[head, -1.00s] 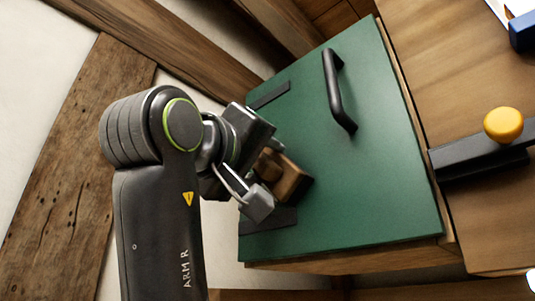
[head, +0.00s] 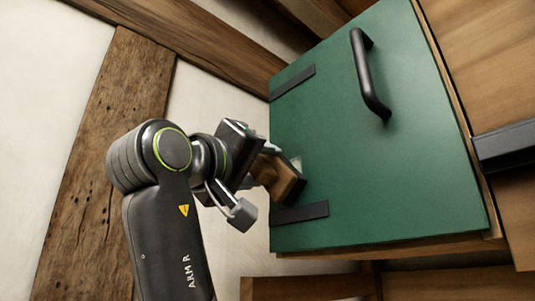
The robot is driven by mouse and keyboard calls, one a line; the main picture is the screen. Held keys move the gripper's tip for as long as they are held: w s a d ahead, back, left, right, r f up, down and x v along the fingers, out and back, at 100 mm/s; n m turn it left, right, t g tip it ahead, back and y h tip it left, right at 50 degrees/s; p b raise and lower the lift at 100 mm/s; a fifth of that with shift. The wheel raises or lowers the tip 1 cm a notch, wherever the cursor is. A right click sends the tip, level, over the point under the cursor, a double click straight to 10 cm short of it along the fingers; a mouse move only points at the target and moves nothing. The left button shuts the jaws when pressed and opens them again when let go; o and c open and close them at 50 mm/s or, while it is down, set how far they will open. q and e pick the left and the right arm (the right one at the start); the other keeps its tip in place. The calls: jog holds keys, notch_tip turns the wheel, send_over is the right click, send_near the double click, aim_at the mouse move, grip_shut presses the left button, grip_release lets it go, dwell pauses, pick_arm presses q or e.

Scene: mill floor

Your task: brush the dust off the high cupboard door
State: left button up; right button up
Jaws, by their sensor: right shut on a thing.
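The green cupboard door (head: 375,165) fills the right middle of the head view, tilted in the picture. It has a black bar handle (head: 368,78) near its upper right and two dark hinge straps at its left edge. My right gripper (head: 262,162) is shut on a brown wooden brush (head: 287,184). The brush is in front of the door's lower left edge, close to the lower hinge strap (head: 300,212). I cannot tell whether its bristles touch the door. A small pale patch (head: 297,163) shows beside the brush; it may be dust. My left gripper is not in view.
A pale wall with a dark wooden post (head: 100,165) lies to the left. A wooden beam (head: 190,45) runs across the top left. Wooden panelling (head: 470,60) with a black bar (head: 506,146) is at the right. Another timber (head: 310,289) lies below the cupboard.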

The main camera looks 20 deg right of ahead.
jog(key=shift+w, duration=0.15)
jog(key=shift+r+p, duration=0.6)
jog(key=shift+r, duration=0.2)
jog(key=shift+s+d+f+b, duration=0.1)
jog(key=shift+s+d+b, duration=0.05)
jog(key=shift+s+b, duration=0.25)
jog(key=shift+s+d+f+b, duration=0.1)
jog(key=shift+s+b, duration=0.25)
jog(key=shift+s, duration=0.05)
jog(key=shift+s+d+b, duration=0.25)
jog(key=shift+s+b, duration=0.2)
jog(key=shift+s, duration=0.25)
jog(key=shift+s+d+r, duration=0.15)
jog(key=shift+s, duration=0.25)
jog(key=shift+s+d+b, duration=0.2)
jog(key=shift+s+b, duration=0.25)
jog(key=shift+s, duration=0.05)
jog(key=shift+s+d+b, duration=0.15)
jog(key=shift+s+b, duration=0.25)
jog(key=shift+s, duration=0.05)
jog(key=shift+s+d, duration=0.3)
jog(key=shift+s, duration=0.45)
jog(key=shift+s+d+b, duration=0.3)
jog(key=shift+s+b, duration=0.6)
jog(key=shift+b, duration=0.15)
jog(key=shift+s+d, duration=0.25)
jog(key=shift+s, duration=0.5)
jog(key=shift+w+a, duration=0.1)
